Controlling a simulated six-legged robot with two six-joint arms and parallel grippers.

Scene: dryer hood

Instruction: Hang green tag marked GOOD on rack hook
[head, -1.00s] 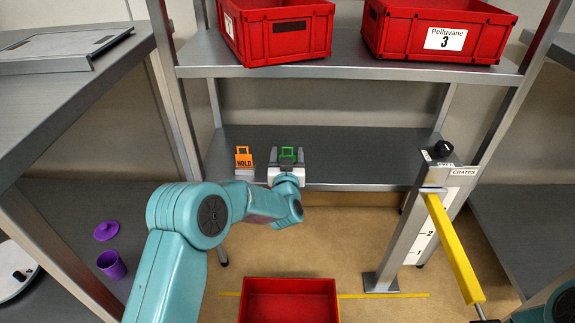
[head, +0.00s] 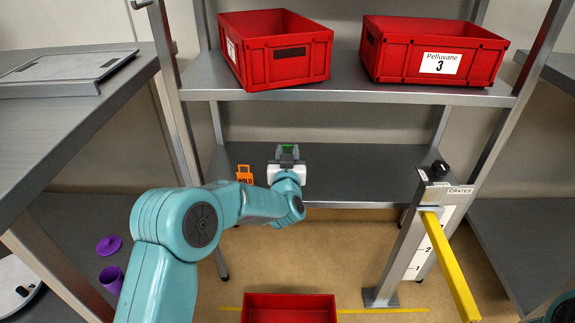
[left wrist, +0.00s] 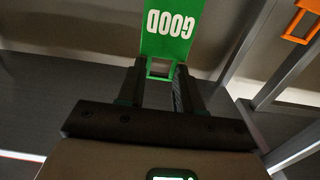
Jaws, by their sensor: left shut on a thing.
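My left gripper (head: 287,160) is shut on the green tag (head: 289,148), in front of the rack's lower shelf. In the left wrist view the green tag (left wrist: 167,38) reads GOOD, upside down in the picture. Its open loop end is between the fingertips (left wrist: 160,75) and its flat face extends beyond them. In the head view the gripper hides part of the tag. A small hook-like piece (head: 141,4) juts from the rack's left post at the top edge; I cannot tell its full shape. My right gripper is out of view.
An orange HOLD tag (head: 245,174) stands left of my gripper. Red crates (head: 275,50) (head: 435,50) sit on the upper shelf (head: 345,91); another (head: 290,309) is on the floor. A post with a yellow bar (head: 450,265) stands right. The lower shelf (head: 365,175) is mostly clear.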

